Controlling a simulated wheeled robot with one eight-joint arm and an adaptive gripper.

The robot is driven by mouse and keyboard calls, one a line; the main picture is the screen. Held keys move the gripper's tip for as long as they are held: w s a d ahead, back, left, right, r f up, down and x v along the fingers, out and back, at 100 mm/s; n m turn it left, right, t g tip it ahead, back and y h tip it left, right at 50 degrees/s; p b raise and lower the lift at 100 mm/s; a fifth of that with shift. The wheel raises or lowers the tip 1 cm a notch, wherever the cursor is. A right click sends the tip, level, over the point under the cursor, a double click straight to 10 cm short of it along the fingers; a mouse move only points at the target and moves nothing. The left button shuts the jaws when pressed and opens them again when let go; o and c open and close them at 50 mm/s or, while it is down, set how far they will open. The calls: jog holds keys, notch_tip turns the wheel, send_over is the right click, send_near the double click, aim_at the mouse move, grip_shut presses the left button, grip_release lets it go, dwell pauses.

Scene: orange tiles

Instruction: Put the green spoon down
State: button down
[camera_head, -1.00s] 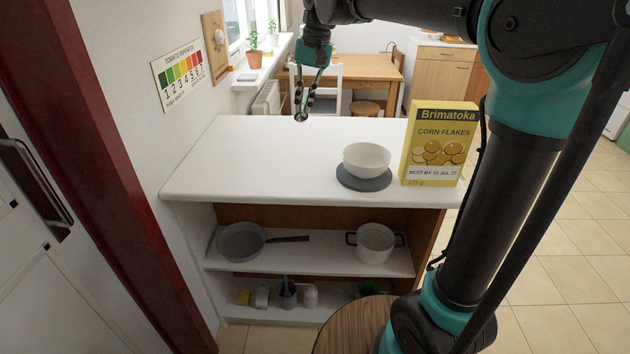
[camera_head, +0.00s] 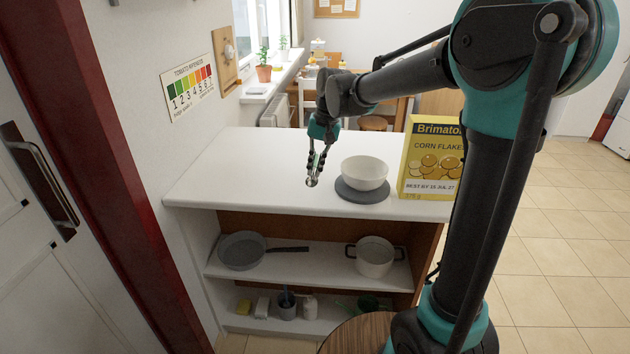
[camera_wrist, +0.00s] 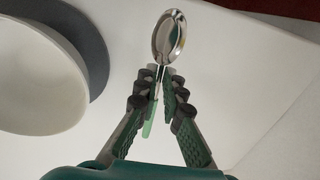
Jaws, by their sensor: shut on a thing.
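My gripper (camera_head: 316,165) is above the white counter top (camera_head: 240,165), left of the white bowl. It is shut on the green spoon, whose shiny metal bowl (camera_wrist: 169,36) sticks out past the fingertips in the wrist view. The spoon's light green handle (camera_wrist: 149,122) shows between the fingers. In the head view the spoon's metal end (camera_head: 312,181) is small and points down. I cannot tell whether it touches the counter.
The white bowl (camera_head: 364,172) stands on a round grey mat (camera_head: 362,194). A yellow corn flakes box (camera_head: 428,160) stands right of it. The counter's left side is clear. A pan (camera_head: 242,250) and a pot (camera_head: 374,257) are on the shelf below.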

aim_at(313, 190)
jog(key=shift+f, duration=2.3)
jog(key=c, duration=1.7)
grip_release()
jog(key=shift+f, duration=0.1)
jog(key=r, duration=0.4)
jog(key=d+r, duration=0.1)
jog(key=r, duration=0.3)
jog(key=d+r, duration=0.1)
jog(key=r, duration=0.3)
jog(key=shift+d, duration=0.15)
